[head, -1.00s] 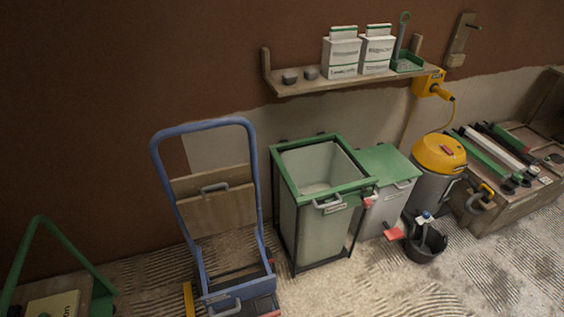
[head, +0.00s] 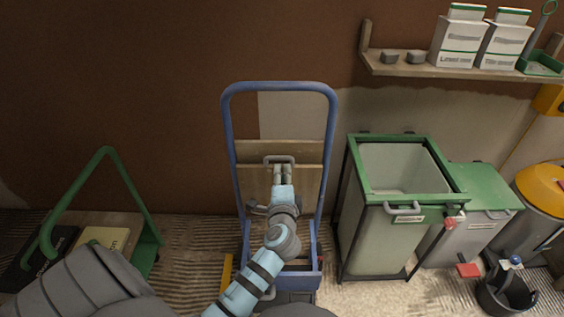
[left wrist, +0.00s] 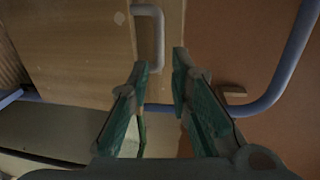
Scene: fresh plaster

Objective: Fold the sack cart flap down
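The blue sack cart (head: 229,150) stands against the wall in the middle of the head view. Its wooden flap (head: 254,182) is upright against the frame and carries a grey U-shaped handle (head: 270,158). My left gripper (head: 282,168) is in front of the flap, with its fingertips at the handle. In the left wrist view the flap (left wrist: 75,45) and the handle (left wrist: 158,35) show beyond the fingers. My left gripper (left wrist: 160,62) is open there, and the handle's near end lies between the fingertips. I cannot tell whether they touch. My right gripper is out of view.
A green-rimmed bin (head: 385,235) stands close to the cart's right, with a green-lidded bin (head: 475,215) beside it. A black bucket (head: 506,292) is on the floor. A green frame carrier (head: 145,250) stands left. A shelf (head: 440,75) with boxes hangs at upper right.

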